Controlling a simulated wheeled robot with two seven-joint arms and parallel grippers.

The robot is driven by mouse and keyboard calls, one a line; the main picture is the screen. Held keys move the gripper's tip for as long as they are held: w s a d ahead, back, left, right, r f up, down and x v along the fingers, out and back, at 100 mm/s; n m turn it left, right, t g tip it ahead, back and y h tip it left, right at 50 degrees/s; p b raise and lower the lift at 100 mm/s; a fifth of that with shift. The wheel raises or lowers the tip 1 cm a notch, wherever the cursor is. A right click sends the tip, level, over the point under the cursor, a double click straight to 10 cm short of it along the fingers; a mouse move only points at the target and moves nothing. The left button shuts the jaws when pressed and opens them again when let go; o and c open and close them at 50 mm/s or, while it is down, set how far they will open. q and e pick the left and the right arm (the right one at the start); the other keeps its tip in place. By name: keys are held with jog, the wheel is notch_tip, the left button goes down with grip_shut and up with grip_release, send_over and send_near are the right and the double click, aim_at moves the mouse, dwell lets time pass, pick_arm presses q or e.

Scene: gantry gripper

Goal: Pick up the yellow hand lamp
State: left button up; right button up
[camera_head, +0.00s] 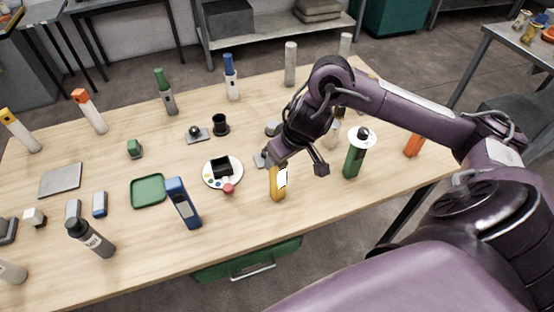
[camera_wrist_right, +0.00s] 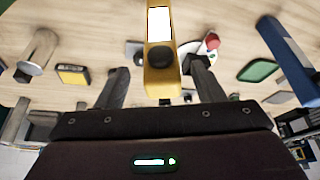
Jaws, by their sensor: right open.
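The yellow hand lamp (camera_head: 277,187) stands upright near the front middle of the table, with a bright white panel on its side. In the right wrist view, the lamp (camera_wrist_right: 161,72) shows its white panel and a dark round knob. My right gripper (camera_head: 296,164) is open and comes in from the right above the lamp. In the right wrist view, the fingers of my right gripper (camera_wrist_right: 158,68) appear on either side of the lamp, with gaps on both sides. I cannot tell how deep the lamp sits between them. My left gripper is not in view.
A white round plate (camera_head: 210,183) with a black block and a red knob (camera_head: 228,189) lies left of the lamp. A blue device (camera_head: 184,204) stands farther left. A green bottle (camera_head: 354,158) stands right of the gripper. The table's front edge is close to the lamp.

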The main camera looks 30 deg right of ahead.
aim_at(278, 176)
jog(key=x, duration=0.5)
jog(key=shift+w+r, duration=0.2)
jog(key=shift+w, duration=0.05)
grip_shut()
